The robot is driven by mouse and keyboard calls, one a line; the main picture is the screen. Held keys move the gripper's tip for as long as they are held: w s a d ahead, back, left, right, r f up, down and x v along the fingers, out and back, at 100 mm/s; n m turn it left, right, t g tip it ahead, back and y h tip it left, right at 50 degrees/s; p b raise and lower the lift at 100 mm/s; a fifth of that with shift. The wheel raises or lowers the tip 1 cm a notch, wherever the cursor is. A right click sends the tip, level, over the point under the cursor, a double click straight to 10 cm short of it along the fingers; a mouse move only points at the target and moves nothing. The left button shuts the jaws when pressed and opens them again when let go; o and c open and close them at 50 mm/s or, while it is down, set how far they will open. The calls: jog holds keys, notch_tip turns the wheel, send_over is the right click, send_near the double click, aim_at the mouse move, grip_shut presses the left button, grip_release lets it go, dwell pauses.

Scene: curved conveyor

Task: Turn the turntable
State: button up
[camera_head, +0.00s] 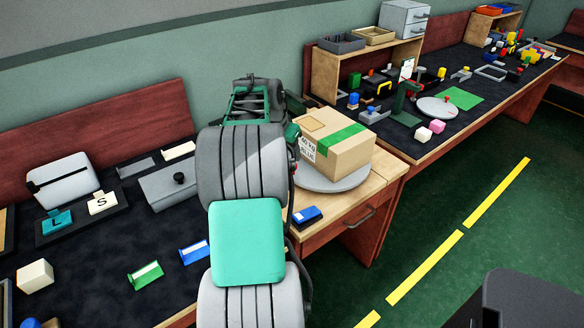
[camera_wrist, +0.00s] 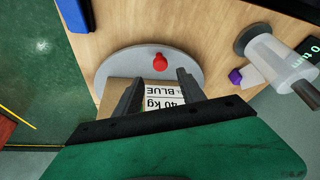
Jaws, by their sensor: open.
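The turntable, a grey disc (camera_head: 352,180), lies on the wooden table with a cardboard box (camera_head: 340,150) on it. The box has a green stripe and a printed label. The knob is just beyond the fingertips, with nothing seen gripped. In the head view my arm hides the gripper and knob.
A blue item (camera_head: 307,215) lies at the table's front. A farther bench (camera_head: 440,140) holds many small objects.

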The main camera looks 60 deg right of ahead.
aim_at(293, 165)
jog(key=x, duration=0.7)
jog(key=shift+d+f, duration=0.1)
jog(key=shift+c, duration=0.2)
grip_shut()
dwell(0.9)
